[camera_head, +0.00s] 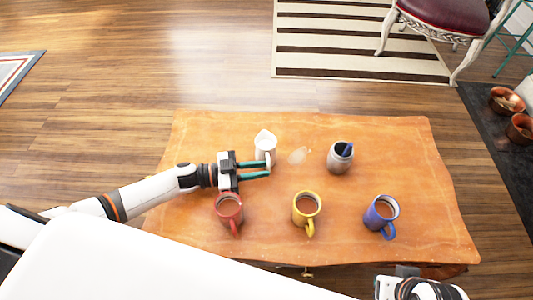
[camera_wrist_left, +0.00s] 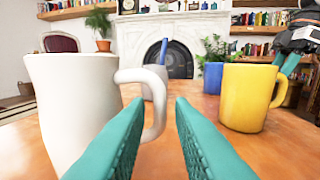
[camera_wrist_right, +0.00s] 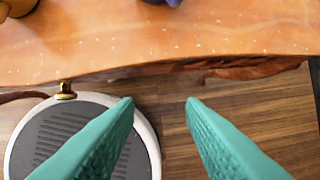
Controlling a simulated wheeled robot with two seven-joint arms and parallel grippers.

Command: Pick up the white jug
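The white jug (camera_head: 264,150) stands upright near the back left of the wooden table, its handle toward my left gripper. My left gripper (camera_head: 269,170) is open and empty, its fingers level just in front of the handle. In the left wrist view the jug's body (camera_wrist_left: 72,100) fills the left side and its handle is just beyond the fingertips (camera_wrist_left: 160,101); I cannot tell whether they touch. My right gripper (camera_wrist_right: 160,101) is open and empty off the table's front edge.
The table (camera_head: 200,130) also holds a red mug (camera_head: 229,212) just in front of my left gripper, a yellow mug (camera_head: 306,208), a blue mug (camera_head: 380,215) and a grey jar (camera_head: 339,158) with a blue-handled utensil. The table's back right is clear.

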